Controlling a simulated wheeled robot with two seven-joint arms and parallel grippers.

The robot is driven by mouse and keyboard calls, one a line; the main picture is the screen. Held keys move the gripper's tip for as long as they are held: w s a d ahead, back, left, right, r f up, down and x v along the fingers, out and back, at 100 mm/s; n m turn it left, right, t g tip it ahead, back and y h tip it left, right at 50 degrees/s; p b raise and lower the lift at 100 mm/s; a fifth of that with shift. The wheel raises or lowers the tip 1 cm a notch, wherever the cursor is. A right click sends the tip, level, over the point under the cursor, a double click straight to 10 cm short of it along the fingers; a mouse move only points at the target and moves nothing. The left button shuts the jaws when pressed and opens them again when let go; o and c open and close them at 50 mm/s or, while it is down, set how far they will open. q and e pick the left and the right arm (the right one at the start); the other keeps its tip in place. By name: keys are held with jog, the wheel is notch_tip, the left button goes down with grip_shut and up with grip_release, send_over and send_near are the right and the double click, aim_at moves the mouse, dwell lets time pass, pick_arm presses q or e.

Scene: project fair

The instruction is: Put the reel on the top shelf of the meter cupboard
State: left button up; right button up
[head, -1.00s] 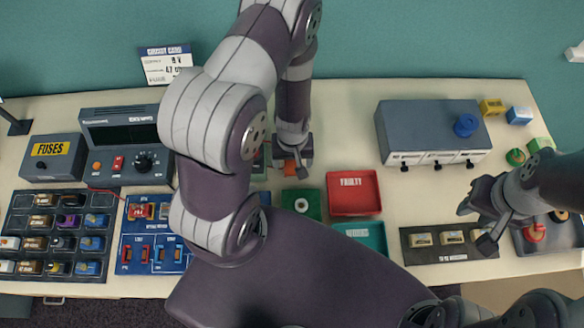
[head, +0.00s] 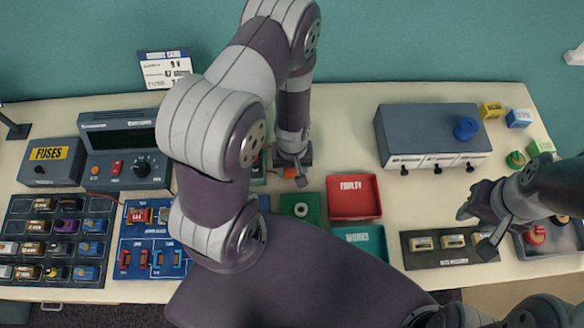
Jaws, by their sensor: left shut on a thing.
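My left gripper (head: 293,171) points down over the middle of the table, behind the small green tray. It is shut on a small orange thing (head: 289,173), mostly hidden by the fingers; I cannot tell whether this is a reel. A blue round reel-like piece (head: 466,129) rests on top of the grey cabinet (head: 420,125), which looks like the meter cupboard. Its shelves are not visible from above; several dark knobs line its front edge. My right gripper (head: 480,226) is open and empty, above the dark panel at the right.
A red tray (head: 353,214), a teal tray (head: 372,233) and a green tray (head: 309,222) sit at middle front. A dark panel with brass pieces (head: 430,261) lies at right. A grey meter (head: 125,182) and fuse box (head: 50,178) stand left. Table behind the red tray is clear.

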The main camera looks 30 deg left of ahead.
pick_arm(q)
notch_tip(320, 180, up, 4)
jog(key=shift+f+p, duration=0.1)
jog(key=shift+p, duration=0.55)
jog(key=shift+w+d+r+m+p, duration=1.05)
jog(key=shift+d+r+m+p, duration=1.5)
jog(key=shift+d, duration=3.65)
jog(key=shift+m, duration=0.75)
jog(key=w+a+f+b, duration=0.1)
jog(key=w+a+b, duration=0.2)
jog(key=w+a+f+b, duration=0.2)
jog(key=w+a+b, duration=0.2)
jog(key=w+a+f+b, duration=0.1)
jog(key=w+a+b, duration=0.2)
jog(key=w, duration=0.1)
jog(key=shift+w+a+f, duration=0.15)
jog(key=shift+a, duration=0.25)
